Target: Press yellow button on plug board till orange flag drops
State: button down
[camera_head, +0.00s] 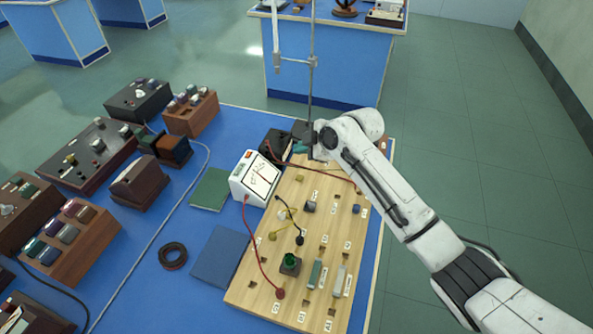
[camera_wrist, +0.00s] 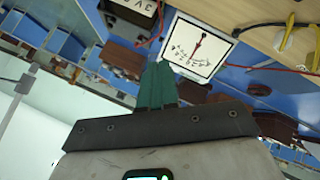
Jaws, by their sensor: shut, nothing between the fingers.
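The plug board (camera_head: 262,292) is a pale wooden panel with sockets, plugs and leads on the blue bench. Small yellow parts show on it: one at the left edge (camera_head: 272,237) and one near the top (camera_head: 300,178). I cannot tell which is the button. In the wrist view a yellow plug (camera_wrist: 288,32) shows on the board. I cannot make out an orange flag. My gripper (camera_head: 300,148) is above the far end of the board, beside the meter. Its green fingers (camera_wrist: 157,86) are together and empty in the wrist view.
A white dial meter (camera_head: 256,178) stands at the board's left. A green button (camera_head: 290,260) sits on a dark block. A metal stand rod (camera_head: 312,85) rises beyond my gripper. Dark instrument boxes (camera_head: 90,152) fill the left. A black ring (camera_head: 173,256) lies on the bench.

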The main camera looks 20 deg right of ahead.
aim_at(302, 178)
jog(key=shift+w+d, duration=0.1)
jog(key=shift+w, duration=0.1)
jog(key=shift+f, duration=0.1)
notch_tip(302, 178, down, 8)
jog(key=b, duration=0.6)
jog(key=shift+f, duration=0.25)
jog(key=shift+f, duration=0.1)
dwell(1.8)
jog(key=shift+f+b, duration=0.3)
jog(key=shift+b, duration=0.25)
jog(key=shift+f+b, duration=0.45)
jog(key=shift+f, duration=0.05)
dwell(0.4)
jog(key=shift+r, duration=0.1)
jog(key=shift+r+p, duration=0.6)
jog(key=shift+r, duration=0.2)
